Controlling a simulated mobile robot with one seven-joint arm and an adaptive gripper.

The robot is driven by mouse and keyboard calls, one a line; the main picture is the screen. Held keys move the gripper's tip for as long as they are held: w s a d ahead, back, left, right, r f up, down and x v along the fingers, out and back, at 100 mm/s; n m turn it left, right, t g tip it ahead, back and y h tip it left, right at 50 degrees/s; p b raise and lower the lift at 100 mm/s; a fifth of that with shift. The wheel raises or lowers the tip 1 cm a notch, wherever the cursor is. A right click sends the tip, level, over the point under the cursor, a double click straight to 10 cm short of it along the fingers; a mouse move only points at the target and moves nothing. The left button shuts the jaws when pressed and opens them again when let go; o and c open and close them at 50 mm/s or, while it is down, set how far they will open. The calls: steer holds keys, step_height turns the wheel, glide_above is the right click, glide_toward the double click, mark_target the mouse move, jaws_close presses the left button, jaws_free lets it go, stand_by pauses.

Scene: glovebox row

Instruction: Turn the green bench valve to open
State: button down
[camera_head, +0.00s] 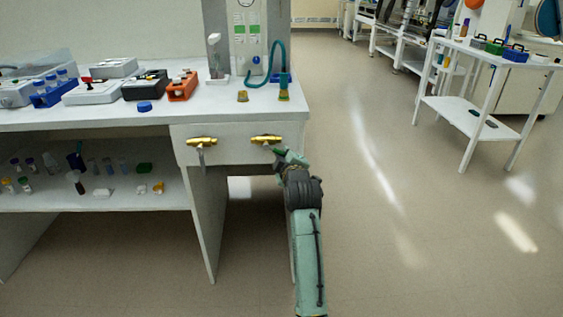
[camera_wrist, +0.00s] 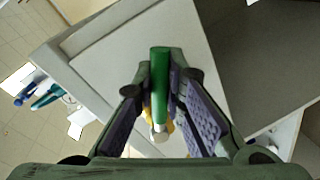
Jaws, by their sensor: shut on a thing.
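The green valve handle (camera_wrist: 159,84) stands between my two fingers in the wrist view, with the brass body (camera_wrist: 160,130) partly hidden behind it. My gripper (camera_wrist: 160,76) is shut on this handle. In the head view, the right brass valve (camera_head: 265,139) is on the bench's front panel, and my gripper (camera_head: 275,150) reaches it from the lower right. The handle is mostly hidden there by my gripper. A second brass valve (camera_head: 202,140) sits to the left, with a grey handle (camera_head: 201,157) pointing down.
The bench top (camera_head: 190,108) carries boxes, a blue vial rack (camera_head: 52,94) and an orange device (camera_head: 182,87). A shelf (camera_head: 95,196) with small bottles is below. A white cart (camera_head: 462,105) stands at right. The floor between is clear.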

steer(key=shift+d+r+n+h, duration=0.3)
steer(key=shift+r+n, duration=0.45)
steer(key=shift+n, duration=0.45)
steer(key=shift+d+r+n+h, duration=0.1)
steer(key=shift+r+n+h, duration=0.3)
steer(key=shift+r+n, duration=0.6)
steer(key=shift+f+n, duration=0.15)
steer(key=shift+n, duration=0.15)
steer(key=c, duration=1.6)
jaws_free()
steer(key=shift+c, duration=0.2)
steer(key=s+r, duration=0.2)
steer(key=s, duration=0.9)
steer(key=shift+s+r, duration=0.15)
steer(key=shift+s, duration=0.25)
